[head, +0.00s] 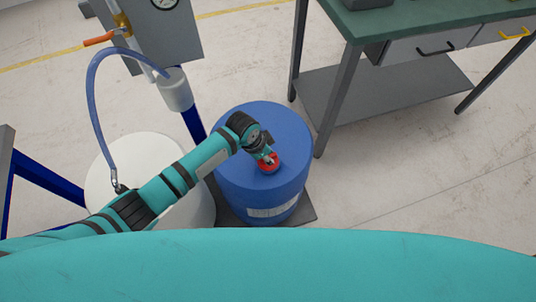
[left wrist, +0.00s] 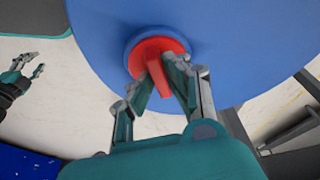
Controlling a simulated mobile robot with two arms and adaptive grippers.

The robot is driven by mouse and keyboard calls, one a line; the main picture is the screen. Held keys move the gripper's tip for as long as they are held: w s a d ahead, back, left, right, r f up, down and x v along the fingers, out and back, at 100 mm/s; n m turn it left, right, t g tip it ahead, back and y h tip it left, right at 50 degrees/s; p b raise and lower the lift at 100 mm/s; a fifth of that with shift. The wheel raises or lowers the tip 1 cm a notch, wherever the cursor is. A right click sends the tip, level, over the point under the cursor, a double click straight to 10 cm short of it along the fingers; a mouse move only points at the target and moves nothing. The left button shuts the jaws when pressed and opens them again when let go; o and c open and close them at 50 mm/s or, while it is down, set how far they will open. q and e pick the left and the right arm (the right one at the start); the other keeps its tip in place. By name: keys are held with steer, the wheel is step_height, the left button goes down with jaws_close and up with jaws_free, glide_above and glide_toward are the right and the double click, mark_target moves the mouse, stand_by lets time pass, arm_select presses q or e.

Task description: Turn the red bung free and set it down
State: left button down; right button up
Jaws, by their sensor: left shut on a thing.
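The blue drum (head: 238,150) stands upright in the middle of the head view. The red bung (head: 274,168) is on its top, near the front right edge. In the left wrist view the bung (left wrist: 142,56) is a round red cap with a raised bar, seated in a round recess of the drum's top (left wrist: 235,50). My left gripper (left wrist: 160,78) is shut on the bung's bar, a finger on each side. In the head view the left gripper (head: 267,156) partly covers the bung. My right gripper (left wrist: 37,62) shows at the left of the left wrist view, fingers apart and empty.
A white drum (head: 150,150) with a blue hose (head: 93,90) stands left of the blue drum, under my left arm. A green-topped workbench (head: 420,20) with a lower shelf (head: 400,90) is at the upper right. The floor at right is clear.

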arm_select(q)
steer(key=n+p, duration=0.2)
steer(key=n, duration=0.1)
steer(key=n+t+p, duration=0.1)
steer(key=n+p, duration=0.1)
steer(key=shift+s+y, duration=0.35)
steer(key=shift+y, duration=0.05)
steer(key=shift+f, duration=0.25)
steer(key=shift+r, duration=0.1)
steer(key=shift+w+r+p, duration=0.3)
steer(key=shift+r+p, duration=1.9)
